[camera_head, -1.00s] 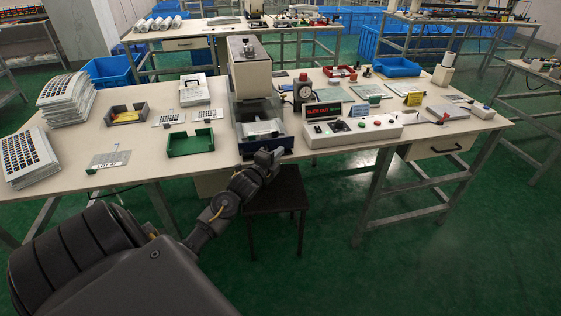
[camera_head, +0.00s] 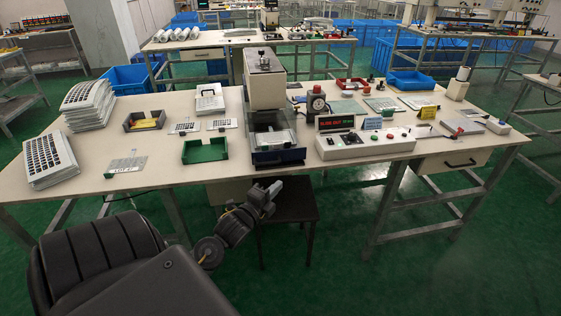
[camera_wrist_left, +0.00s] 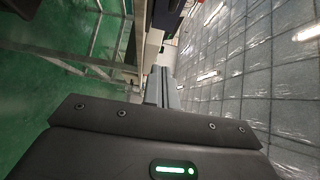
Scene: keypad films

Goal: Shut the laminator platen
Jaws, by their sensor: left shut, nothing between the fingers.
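The laminator (camera_head: 265,85) stands upright near the middle of the table, a cream box over a clear-sided lower section. Its low front part, a tray-like platen with a dark blue front (camera_head: 279,157), lies at the table's front edge. I cannot tell how far it is from shut. My left gripper (camera_head: 275,188) is shut and empty, in front of and below that blue front, with a gap between them in the picture. The left wrist view shows its grey fingers together (camera_wrist_left: 162,88). My right gripper is not in view.
A control box (camera_head: 365,144) with a lit display stands right of the laminator. A green tray (camera_head: 205,148) lies to its left, with stacked keypad sheets (camera_head: 88,105) farther left. A dark stool (camera_head: 290,205) stands below the table's front edge, close to my left gripper.

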